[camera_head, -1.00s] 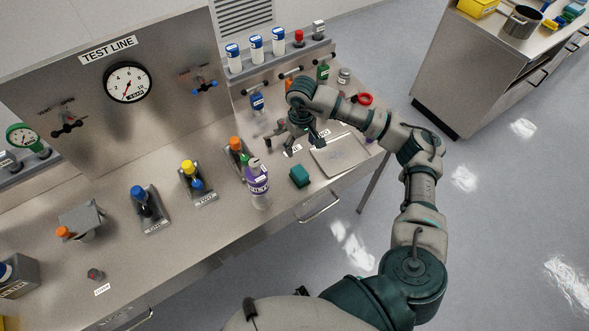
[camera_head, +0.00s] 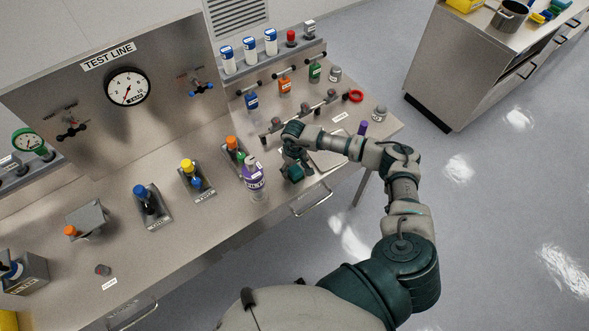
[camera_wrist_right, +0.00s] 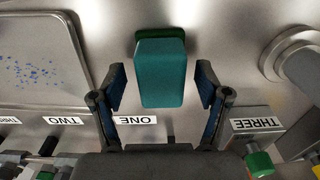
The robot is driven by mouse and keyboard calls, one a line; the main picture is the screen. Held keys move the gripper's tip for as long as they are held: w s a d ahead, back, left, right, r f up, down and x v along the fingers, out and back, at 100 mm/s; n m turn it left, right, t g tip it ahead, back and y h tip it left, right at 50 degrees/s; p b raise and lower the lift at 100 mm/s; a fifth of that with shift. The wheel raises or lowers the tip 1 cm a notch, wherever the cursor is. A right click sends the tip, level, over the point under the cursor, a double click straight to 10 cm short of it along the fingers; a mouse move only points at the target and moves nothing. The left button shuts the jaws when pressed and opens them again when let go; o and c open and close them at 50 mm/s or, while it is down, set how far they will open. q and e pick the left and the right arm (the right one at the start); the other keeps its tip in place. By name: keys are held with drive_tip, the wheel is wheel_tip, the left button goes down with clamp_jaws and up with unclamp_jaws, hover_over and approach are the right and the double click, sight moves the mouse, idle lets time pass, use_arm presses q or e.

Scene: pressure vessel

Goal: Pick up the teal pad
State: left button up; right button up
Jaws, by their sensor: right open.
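The teal pad (camera_head: 293,175) is on the steel bench near its front edge, right of the purple-labelled bottle. In the right wrist view the pad (camera_wrist_right: 160,75) is a teal block with a greener part behind its top end. My right gripper (camera_head: 290,163) is low over the pad in the head view and partly hides it. In the wrist view the open right gripper (camera_wrist_right: 161,85) has one blue-padded finger on each side of the pad, with a visible gap on both sides. My left gripper is not in view.
The purple-labelled bottle (camera_head: 254,183) stands close left of the pad. A flat tray (camera_wrist_right: 35,60) lies beside the pad, partly hidden by my arm in the head view. Valves and bottles line the bench behind. The bench's front edge is near.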

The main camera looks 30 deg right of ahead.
drive_tip(key=shift+w+f, duration=0.1)
drive_tip(key=shift+f, duration=0.35)
drive_tip(key=c, duration=1.2)
drive_tip(key=shift+r, duration=0.15)
drive_tip(key=shift+c, duration=0.2)
drive_tip(key=shift+r+b, duration=0.4)
drive_tip(key=shift+r, duration=0.25)
drive_tip(key=shift+s+a+r+b, duration=0.1)
drive_tip(key=shift+s+r+b, duration=0.15)
drive_tip(key=shift+r, duration=0.25)
drive_tip(key=shift+s+a+r+b, duration=0.15)
drive_tip(key=shift+r+b, duration=0.1)
drive_tip(key=shift+r, duration=0.2)
drive_tip(key=s+a+r+b, duration=0.1)
drive_tip(key=s+a, duration=0.2)
drive_tip(key=s, duration=0.4)
drive_tip(key=s+a+b, duration=0.2)
drive_tip(key=s+a, duration=0.1)
drive_tip(key=s, duration=0.3)
drive_tip(key=shift+s+a+r, duration=0.2)
drive_tip(key=shift+s+r, duration=0.15)
drive_tip(key=shift+s, duration=0.05)
